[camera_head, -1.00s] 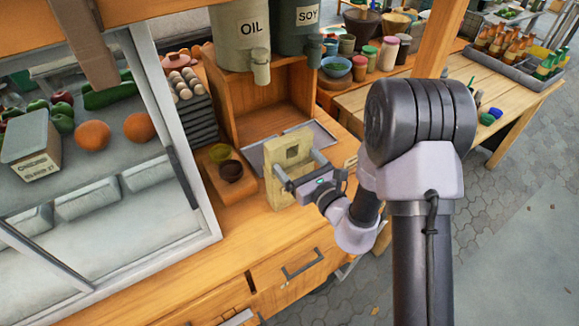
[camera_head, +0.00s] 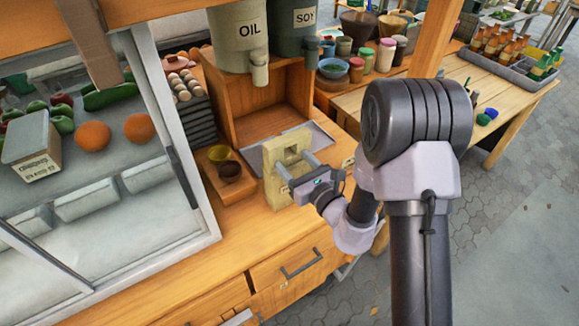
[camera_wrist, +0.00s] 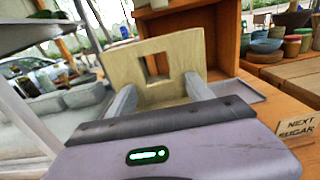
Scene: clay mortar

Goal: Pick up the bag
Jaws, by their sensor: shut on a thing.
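The bag (camera_head: 275,192) is a pale beige, upright, flat-faced piece with a square opening in its upper part. It stands at the counter's front, before the wooden cabinet, and its base appears to be on the counter. It also shows in the wrist view (camera_wrist: 185,48), between and beyond the fingers. My gripper (camera_head: 299,168) reaches it from the right and front, with its two fingers closed on the bag's sides. In the wrist view my gripper (camera_wrist: 160,92) hides the bag's lower part.
A grey tray (camera_head: 322,136) lies behind the bag. A wooden block with small bowls (camera_head: 228,185) stands close to its left, and the glass display case (camera_head: 185,165) is farther left. The OIL dispenser (camera_head: 238,35) hangs above and behind. The counter front (camera_head: 225,250) is clear.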

